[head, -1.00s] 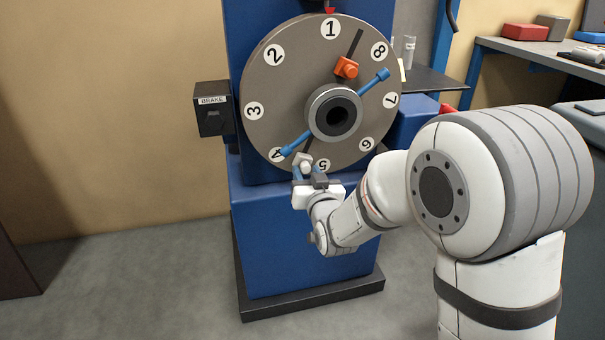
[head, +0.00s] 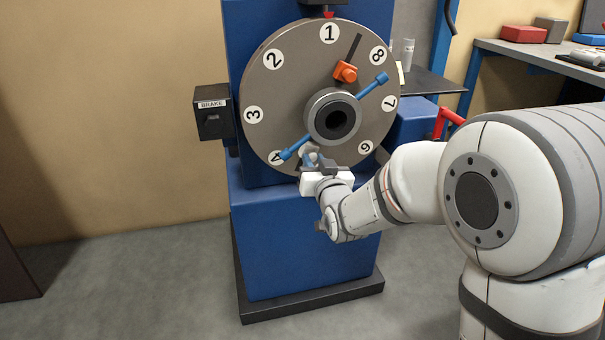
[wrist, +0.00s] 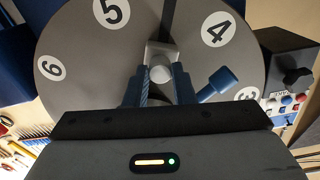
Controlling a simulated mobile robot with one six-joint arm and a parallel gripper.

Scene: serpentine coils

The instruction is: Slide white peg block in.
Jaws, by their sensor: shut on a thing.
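The white peg block (wrist: 161,50), a pale block with a round white peg, is between the two blue fingers of my gripper (wrist: 160,85) in the wrist view. My gripper is shut on it, in front of the grey dial (wrist: 122,52) between numbers 4 and 5. A dark radial slot (wrist: 168,18) lines up roughly with the block and runs up from it. In the head view the block (head: 310,149) shows at the dial's lower part, just above my gripper (head: 312,161). I cannot tell whether the block sits inside the slot or only against its end.
An orange block (head: 345,72) sits at a slot near number 8. Blue-ended rods (head: 372,86) stick out from the hub (head: 333,116); one ends close to my fingers (wrist: 219,82). A black brake box (head: 212,113) stands left of the dial.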

